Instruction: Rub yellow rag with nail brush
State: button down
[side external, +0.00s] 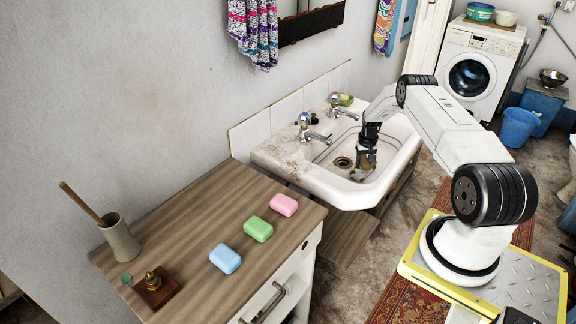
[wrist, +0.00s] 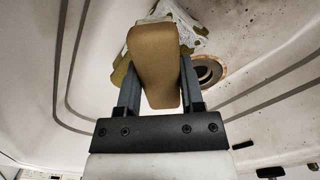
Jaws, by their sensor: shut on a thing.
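My gripper (wrist: 158,75) is shut on a brown wooden block, the nail brush (wrist: 154,50), held between its two fingers. Its bristles are hidden beneath it. A crumpled yellow rag (wrist: 123,73) with a white, lacy-looking part (wrist: 178,12) shows beyond and beside the brush in the wrist view. The brush overlaps the rag there, but I cannot tell whether they touch. The rag cannot be made out clearly in that view.
The dark drain (wrist: 208,70) lies right of the brush in the wrist view. Two taps (side external: 309,130) stand at the trough's back. A wooden counter (side external: 190,215) on the left bears blue, green and pink soaps (side external: 258,229) and a cup (side external: 120,238) with a stick.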

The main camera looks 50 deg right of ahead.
jog(key=shift+a, duration=0.55)
jog(key=shift+s+d, duration=0.15)
jog(key=shift+d, duration=2.35)
jog(key=shift+d+r, duration=0.1)
notch_tip(320, 180, up, 8)
dwell(1.1)
